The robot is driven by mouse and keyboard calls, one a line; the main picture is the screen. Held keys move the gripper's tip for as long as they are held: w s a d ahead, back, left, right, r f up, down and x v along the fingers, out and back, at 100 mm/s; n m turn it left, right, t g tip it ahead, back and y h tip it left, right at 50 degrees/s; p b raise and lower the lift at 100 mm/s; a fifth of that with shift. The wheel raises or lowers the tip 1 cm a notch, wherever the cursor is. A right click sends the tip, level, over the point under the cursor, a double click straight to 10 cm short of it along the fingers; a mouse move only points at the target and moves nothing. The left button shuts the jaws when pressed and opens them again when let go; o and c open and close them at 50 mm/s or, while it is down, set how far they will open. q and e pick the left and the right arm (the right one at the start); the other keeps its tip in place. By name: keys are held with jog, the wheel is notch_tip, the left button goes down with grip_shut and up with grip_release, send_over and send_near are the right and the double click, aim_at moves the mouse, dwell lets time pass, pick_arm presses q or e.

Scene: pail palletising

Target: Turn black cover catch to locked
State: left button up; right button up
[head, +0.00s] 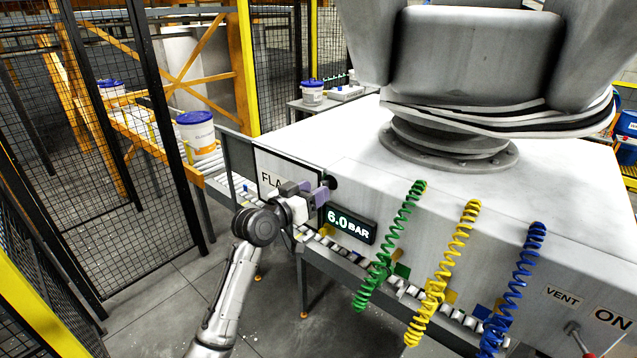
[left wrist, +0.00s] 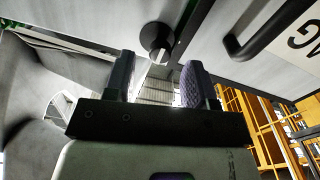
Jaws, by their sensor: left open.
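The black cover catch (head: 331,182) is a round dark knob on the front of the pale cabinet, at the right edge of the white cover panel (head: 262,163) lettered "FLA…". In the left wrist view the catch (left wrist: 157,38) shows just beyond and between the fingertips, with a pale mark on its face. I cannot tell whether it stands at locked. My left gripper (head: 310,191) is open in front of the catch, and its fingers hide part of the panel. In the left wrist view the open left gripper (left wrist: 158,75) has nothing between its fingers. My right gripper is not in view.
A black bar handle (left wrist: 268,30) stands out from the panel. A "6.0 BAR" display (head: 348,224) sits right of my left gripper. Green (head: 390,245), yellow (head: 442,270) and blue (head: 512,290) coiled hoses hang farther right. A roller conveyor (head: 232,185) carries a blue-lidded pail (head: 197,135).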

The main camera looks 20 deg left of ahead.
pick_arm(q)
jog(key=shift+p+x, duration=0.3)
jog(key=shift+x, duration=0.8)
